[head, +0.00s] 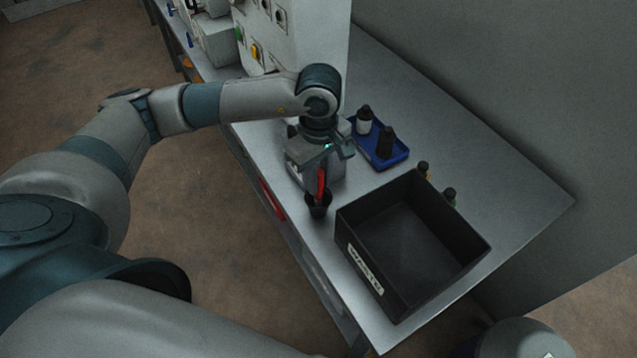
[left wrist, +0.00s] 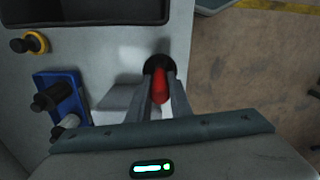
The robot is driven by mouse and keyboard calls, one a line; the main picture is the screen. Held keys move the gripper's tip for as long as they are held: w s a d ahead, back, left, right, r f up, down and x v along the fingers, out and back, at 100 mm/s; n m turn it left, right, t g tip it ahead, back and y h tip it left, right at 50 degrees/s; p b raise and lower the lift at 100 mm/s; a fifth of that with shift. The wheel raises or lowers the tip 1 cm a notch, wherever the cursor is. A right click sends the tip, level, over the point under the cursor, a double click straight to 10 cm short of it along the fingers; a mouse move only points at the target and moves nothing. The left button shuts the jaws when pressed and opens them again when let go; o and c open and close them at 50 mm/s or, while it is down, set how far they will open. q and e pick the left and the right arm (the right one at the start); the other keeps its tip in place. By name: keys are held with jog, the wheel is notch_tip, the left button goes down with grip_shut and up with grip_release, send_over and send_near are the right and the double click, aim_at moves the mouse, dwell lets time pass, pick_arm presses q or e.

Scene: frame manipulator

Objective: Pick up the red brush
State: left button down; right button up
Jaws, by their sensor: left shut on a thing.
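The red brush (head: 321,182) stands upright with its lower end in a small black cup (head: 318,207) near the front edge of the table. In the left wrist view the red brush (left wrist: 160,86) sits between the two fingers, with the dark cup (left wrist: 158,64) around its far end. My left gripper (head: 320,176) is above the cup and shut on the brush; it also shows in the left wrist view (left wrist: 162,92). The brush's lower end is hidden inside the cup. My right gripper is not in view.
A black waste bin (head: 362,272) stands right of the cup. A white machine (head: 300,40) stands at the back. The table's right part (head: 520,195) is clear.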

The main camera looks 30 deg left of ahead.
pick_arm(q)
notch_tip(320, 180, up, 7)
jog(key=b, duration=0.3)
jog(key=shift+w+r, duration=0.1)
jog(key=shift+r, duration=0.85)
jog(key=shift+s, duration=0.2)
